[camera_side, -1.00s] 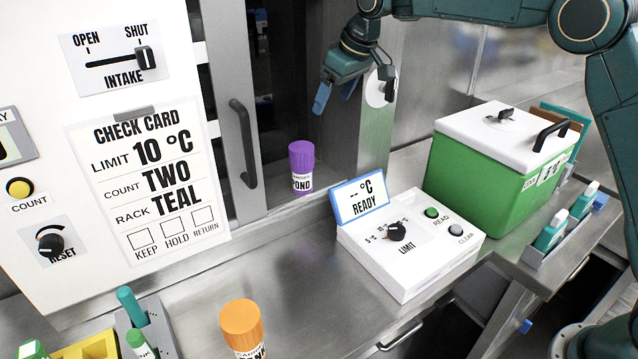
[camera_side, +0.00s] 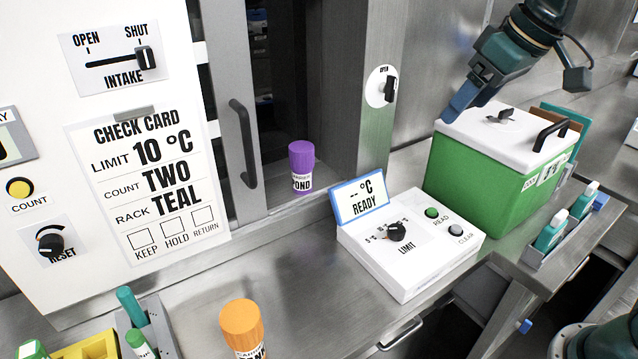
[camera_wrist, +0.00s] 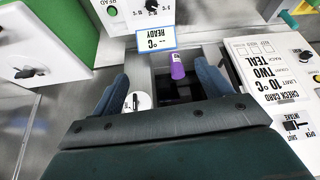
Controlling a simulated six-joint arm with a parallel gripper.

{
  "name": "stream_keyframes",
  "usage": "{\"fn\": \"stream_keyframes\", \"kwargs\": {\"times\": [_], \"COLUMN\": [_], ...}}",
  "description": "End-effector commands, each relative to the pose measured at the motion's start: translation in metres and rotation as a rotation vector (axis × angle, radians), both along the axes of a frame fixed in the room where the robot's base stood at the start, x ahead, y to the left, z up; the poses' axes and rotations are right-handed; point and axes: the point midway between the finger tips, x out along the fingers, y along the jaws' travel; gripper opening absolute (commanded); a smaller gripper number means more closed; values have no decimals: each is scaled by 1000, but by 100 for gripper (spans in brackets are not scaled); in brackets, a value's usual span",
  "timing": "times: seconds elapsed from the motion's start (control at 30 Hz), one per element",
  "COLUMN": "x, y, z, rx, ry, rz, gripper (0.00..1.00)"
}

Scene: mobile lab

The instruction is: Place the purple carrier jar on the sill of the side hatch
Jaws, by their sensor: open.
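The purple carrier jar (camera_side: 302,167) stands upright on the metal sill (camera_side: 288,208) of the side hatch, in the opening beside the grey sliding door with a handle (camera_side: 243,143). It also shows in the wrist view (camera_wrist: 177,68), between and beyond my fingers. My gripper (camera_side: 462,102) is in the upper right of the side view, above the green box and well apart from the jar. In the wrist view its two blue fingers (camera_wrist: 164,88) are spread with nothing held between them.
A white limit box (camera_side: 410,245) with a "READY" display stands right of the jar. A green box with a white lid (camera_side: 480,165) is behind it. An orange jar (camera_side: 242,325) stands at the front. An OPEN dial (camera_side: 381,87) is on the post. The middle counter is clear.

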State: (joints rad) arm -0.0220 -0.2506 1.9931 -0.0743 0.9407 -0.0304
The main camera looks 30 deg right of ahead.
Motion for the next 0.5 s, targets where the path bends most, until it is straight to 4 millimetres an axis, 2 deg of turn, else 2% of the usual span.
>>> {"fn": "stream_keyframes", "kwargs": {"times": [0.03,0.2,0.4,0.5], "x": [-17,-65,-116,-135], "y": [-2,-8,-15,-18], "z": [-2,-17,-42,-55], "rx": [0,2,2,3], "ry": [-6,-14,-26,-30], "rz": [-10,-46,-84,-102], "gripper": [78,78,78,78]}}
